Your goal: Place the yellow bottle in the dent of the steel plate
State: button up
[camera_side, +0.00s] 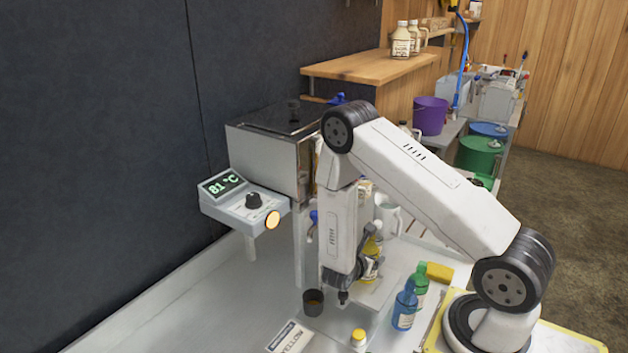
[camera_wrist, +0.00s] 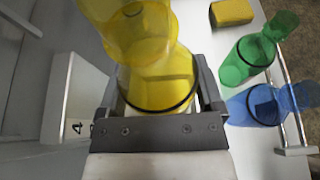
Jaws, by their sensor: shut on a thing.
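The yellow bottle (camera_wrist: 160,85) is translucent and sits between the fingers of my gripper (camera_wrist: 162,98), which is shut on it. In the side view, the yellow bottle (camera_side: 372,250) shows beside my gripper (camera_side: 362,266), partly hidden by my arm. A pale, flat plate-like surface (camera_side: 378,293) lies below and in front of it. I cannot make out a dent in it, and cannot tell whether the bottle touches it.
A blue bottle (camera_side: 405,308), a green bottle (camera_side: 419,280) and a yellow sponge (camera_side: 438,272) stand to the right. A dark cup (camera_side: 313,302), a label card (camera_side: 288,337) and a yellow-capped item (camera_side: 358,338) are nearby. The evaporator box (camera_side: 262,165) rises behind left.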

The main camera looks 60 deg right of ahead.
jog(key=shift+f, duration=0.9)
jog(key=shift+f, duration=0.15)
jog(key=o, duration=1.2)
jog(key=shift+v, duration=6.1)
jog(key=shift+s, duration=0.1)
